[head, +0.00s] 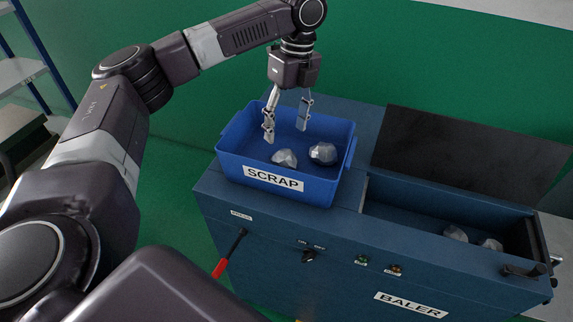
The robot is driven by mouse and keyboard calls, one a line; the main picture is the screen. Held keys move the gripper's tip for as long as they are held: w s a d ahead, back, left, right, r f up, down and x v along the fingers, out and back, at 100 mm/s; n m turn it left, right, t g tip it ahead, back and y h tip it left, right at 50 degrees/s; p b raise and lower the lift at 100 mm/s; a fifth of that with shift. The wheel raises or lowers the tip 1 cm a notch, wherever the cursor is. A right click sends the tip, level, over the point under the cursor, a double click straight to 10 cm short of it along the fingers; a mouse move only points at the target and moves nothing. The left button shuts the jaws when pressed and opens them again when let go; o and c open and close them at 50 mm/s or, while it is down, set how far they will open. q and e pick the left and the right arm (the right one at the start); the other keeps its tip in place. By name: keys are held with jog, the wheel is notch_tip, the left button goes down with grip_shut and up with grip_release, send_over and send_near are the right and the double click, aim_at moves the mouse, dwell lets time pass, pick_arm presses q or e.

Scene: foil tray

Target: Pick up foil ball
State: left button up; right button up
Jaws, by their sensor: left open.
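Two crumpled foil balls lie in the blue bin labelled SCRAP (226,150). One foil ball (284,158) is pale and sits near the front wall. The other foil ball (323,153) is darker grey and sits to its right. My left gripper (285,134) points down into the bin from above, its two fingers spread apart with nothing between them. The fingertips are near the balls, just behind them in the picture; I cannot tell the exact height gap. My right gripper is not in view.
The bin stands on a blue machine labelled BALER (411,304). Its open chamber at the right holds two more foil balls (455,234) (490,244), with a dark raised lid (465,155) behind. A red-handled lever (229,254) sticks out in front. A shelf (22,72) stands at the far left.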

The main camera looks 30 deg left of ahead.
aim_at(286, 158)
pick_arm(q)
jog(key=f, duration=0.2)
jog(key=f+p, duration=0.1)
jog(key=f, duration=0.2)
jog(key=s+f+p, duration=0.1)
jog(key=f, duration=0.2)
jog(key=shift+a, duration=0.1)
jog(key=shift+w+f, duration=0.1)
jog(key=shift+f, duration=0.2)
jog(key=c, duration=1.2)
jog(key=shift+c, duration=0.2)
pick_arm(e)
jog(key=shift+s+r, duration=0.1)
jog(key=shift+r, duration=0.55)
pick_arm(q)
jog(key=shift+r, duration=0.15)
